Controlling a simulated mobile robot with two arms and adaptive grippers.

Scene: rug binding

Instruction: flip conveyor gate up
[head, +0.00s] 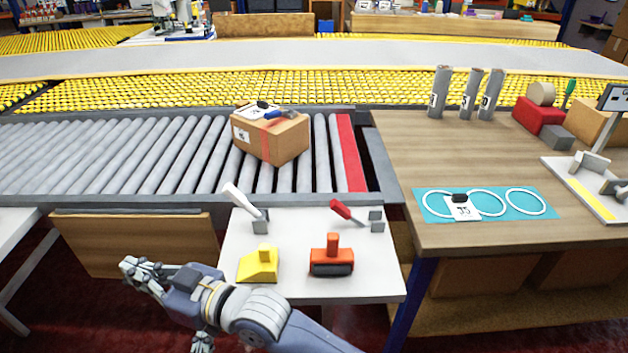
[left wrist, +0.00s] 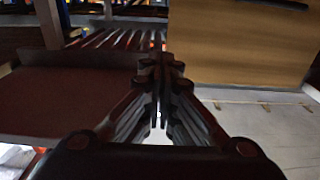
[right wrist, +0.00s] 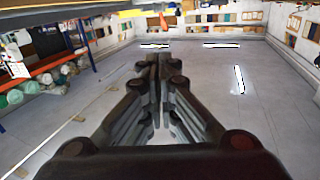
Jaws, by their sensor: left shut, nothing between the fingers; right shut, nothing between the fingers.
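The conveyor gate seems to be the brown wooden panel (head: 130,243) hanging below the front edge of the roller conveyor at left, with a dark bar along its top. My left gripper (left wrist: 160,90) is shut and empty in the left wrist view, with a wooden panel (left wrist: 240,45) at upper right.
A cardboard box (head: 270,135) sits on the rollers (head: 130,155). A small white table (head: 350,280) holds a yellow tool (head: 258,266), an orange tool (head: 332,258) and two levers. A wooden workbench (head: 480,235) stands at right.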

